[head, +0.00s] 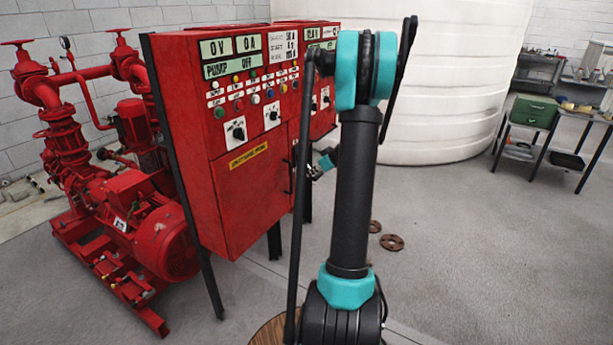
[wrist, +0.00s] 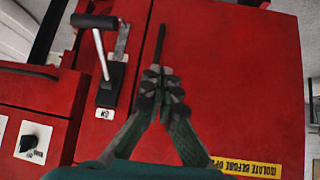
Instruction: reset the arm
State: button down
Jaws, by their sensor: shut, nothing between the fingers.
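My arm stands upright in front of the red control cabinet (head: 235,190) in the head view, with a teal joint at the top. Part of my wrist shows behind the arm, beside the cabinet; the fingertips are hidden there. In the wrist view my gripper (wrist: 162,80) is shut and empty, its fingertips together in front of a red cabinet face (wrist: 235,70). A thin dark upright bar (wrist: 160,45) shows just beyond the fingertips; I cannot tell whether they touch it.
A lever switch (wrist: 108,65) and a rotary knob (wrist: 28,143) are left of my gripper. A red pump set (head: 130,215) stands left of the cabinet. A white tank (head: 440,90) is behind, a workbench (head: 560,120) at right. Floor at right is clear, except rusty discs (head: 391,242).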

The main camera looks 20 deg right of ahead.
jog(key=shift+v, duration=2.25)
jog(key=s+a+m+g+h, duration=0.2)
jog(key=s+a+m+g, duration=0.1)
jog(key=s+a, duration=1.2)
jog(key=s+a+f+m+h, duration=0.1)
jog(key=s+a+f, duration=0.1)
jog(key=s, duration=0.6)
jog(key=s+a+f+m+g+h, duration=0.1)
jog(key=s+a+f, duration=0.2)
jog(key=s, duration=0.6)
jog(key=shift+s+a+f+m+h, duration=0.25)
jog(key=shift+a+f+m+h, duration=0.05)
jog(key=shift+f+m, duration=0.15)
